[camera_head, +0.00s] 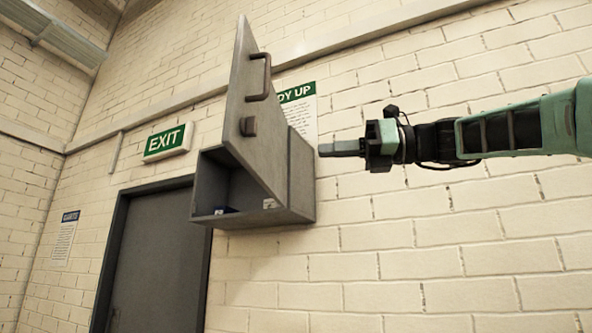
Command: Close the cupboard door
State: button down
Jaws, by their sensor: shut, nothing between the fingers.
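The grey cupboard (300,180) is mounted on the white brick wall. Its door (238,105) stands open, swung out towards me, with a bar handle (259,77) and a small dark knob-like piece (248,127) on its face. The left part of the cupboard's inside shows below and behind the door, with a small dark blue item and a pale item at the bottom. My gripper (322,150) is shut and empty, pointing left. In the picture it is just right of the cupboard, apart from the door; its depth relative to the cupboard is hard to tell.
A green and white poster (300,95) hangs on the wall behind the cupboard. A green EXIT sign (167,142) is above a grey room door (155,255) at the left. The wall below and right of the cupboard is bare.

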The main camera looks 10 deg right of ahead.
aim_at(246, 157)
jog(key=p+x, duration=0.4)
jog(key=x, duration=0.9)
jog(key=shift+a, duration=0.35)
jog(key=shift+w+a, duration=0.1)
